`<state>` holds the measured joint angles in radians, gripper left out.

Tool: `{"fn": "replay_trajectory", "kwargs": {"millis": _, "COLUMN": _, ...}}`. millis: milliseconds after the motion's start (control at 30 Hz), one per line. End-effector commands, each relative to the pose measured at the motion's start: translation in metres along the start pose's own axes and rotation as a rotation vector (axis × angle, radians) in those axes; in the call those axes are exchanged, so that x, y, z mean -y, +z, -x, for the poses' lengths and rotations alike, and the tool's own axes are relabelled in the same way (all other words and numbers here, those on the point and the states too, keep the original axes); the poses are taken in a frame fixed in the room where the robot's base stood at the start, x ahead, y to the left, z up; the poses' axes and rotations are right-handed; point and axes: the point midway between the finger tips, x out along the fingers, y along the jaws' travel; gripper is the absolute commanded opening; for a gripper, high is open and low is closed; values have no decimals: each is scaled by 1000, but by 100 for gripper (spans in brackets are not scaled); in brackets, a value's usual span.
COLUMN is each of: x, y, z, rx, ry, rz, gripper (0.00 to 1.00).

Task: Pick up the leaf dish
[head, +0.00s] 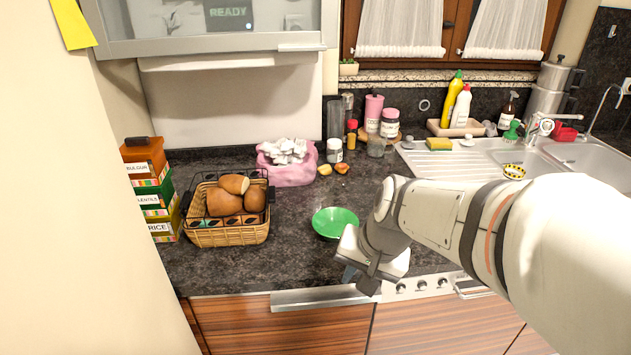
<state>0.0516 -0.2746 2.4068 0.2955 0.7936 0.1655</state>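A shallow green dish (330,218), which I take to be the leaf dish, sits on the dark speckled countertop (290,262). Its lower right edge is close to my wrist in the picture and may be partly covered by it. I cannot make out a leaf shape. My gripper (358,282) points down near the counter's front edge, below and to the right of the dish in the picture. It appears apart from the dish. Its fingers are small and partly hidden by my wrist, so I cannot tell whether they are open.
A wicker basket of bread (228,236) stands left of the dish. A pink bag (288,173), a small jar (334,150) and a glass (376,146) are behind it. My arm covers the counter to the right. A sink (570,150) lies beyond. Counter between basket and dish is clear.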

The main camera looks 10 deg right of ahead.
Motion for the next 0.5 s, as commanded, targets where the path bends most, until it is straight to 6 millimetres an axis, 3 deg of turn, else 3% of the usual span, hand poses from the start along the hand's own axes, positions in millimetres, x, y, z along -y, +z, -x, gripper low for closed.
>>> {"fn": "replay_trajectory", "kwargs": {"millis": 133, "x": 21, "y": -62, "z": -16, "rx": 14, "ry": -134, "rz": -414, "gripper": 14}}
{"fn": "replay_trajectory", "kwargs": {"millis": 300, "x": 22, "y": -124, "z": -39, "rx": 12, "ry": -245, "rz": -830, "gripper": 14}}
{"fn": "replay_trajectory", "kwargs": {"millis": 500, "x": 13, "y": -163, "z": -57, "rx": 5, "ry": -307, "rz": -1099, "gripper": 14}}
